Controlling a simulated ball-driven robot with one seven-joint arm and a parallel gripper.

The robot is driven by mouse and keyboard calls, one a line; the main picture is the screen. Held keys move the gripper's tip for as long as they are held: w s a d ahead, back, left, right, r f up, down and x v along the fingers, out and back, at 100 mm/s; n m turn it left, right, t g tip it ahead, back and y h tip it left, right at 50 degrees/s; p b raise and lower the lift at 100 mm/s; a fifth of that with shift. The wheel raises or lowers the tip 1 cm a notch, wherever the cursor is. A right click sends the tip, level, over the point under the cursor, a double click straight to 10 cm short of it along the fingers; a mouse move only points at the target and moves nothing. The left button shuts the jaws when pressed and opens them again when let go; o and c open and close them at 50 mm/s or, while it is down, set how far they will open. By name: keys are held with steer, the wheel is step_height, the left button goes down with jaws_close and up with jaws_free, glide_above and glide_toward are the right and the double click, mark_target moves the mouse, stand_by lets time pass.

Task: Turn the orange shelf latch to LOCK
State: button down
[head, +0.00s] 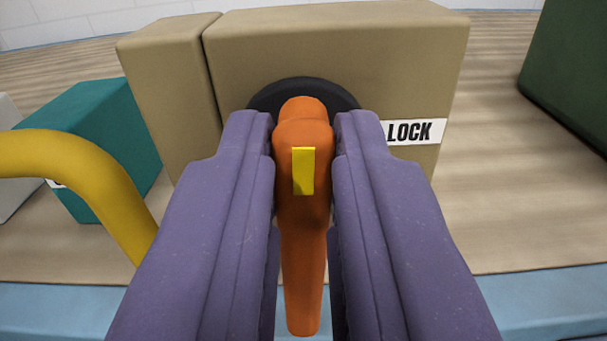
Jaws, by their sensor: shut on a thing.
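The orange latch (302,240) is a long handle on a round black base (348,97), mounted on the front of a tan box (335,45). The handle points straight down in the picture and carries a yellow mark (303,171). A white label reading LOCK (412,131) is on the box to the right of the base. My gripper (303,135) has its two purple fingers shut on the handle, one on each side. The fingers hide the lower part of the base and any marking to its left.
A thick yellow bar (90,165) curves down at the left, close to my left finger. A teal box (95,135) stands behind it. A dark green box (575,70) stands at the far right. Bare wood-look surface (515,180) lies between it and the tan box, with a blue edge in front.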

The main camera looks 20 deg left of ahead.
steer(key=m+b, duration=0.2)
steer(key=m, duration=0.1)
steer(key=shift+d+f+m, duration=0.1)
steer(key=shift+m, duration=0.3)
steer(key=m, duration=0.2)
steer(key=m+b, duration=0.1)
steer(key=m, duration=0.1)
steer(key=shift+w+d+m, duration=0.1)
steer(key=shift+d+m, duration=0.1)
steer(key=shift+m, duration=0.1)
steer(key=shift+d+f+m+p, duration=0.15)
steer(key=shift+m+p, duration=0.35)
steer(key=shift+m, duration=1.7)
steer(key=shift+f+m+p, duration=0.2)
steer(key=shift+m+p, duration=0.25)
steer(key=shift+m, duration=1.75)
steer(key=c, duration=1.1)
jaws_free()
steer(key=shift+d+f, duration=0.1)
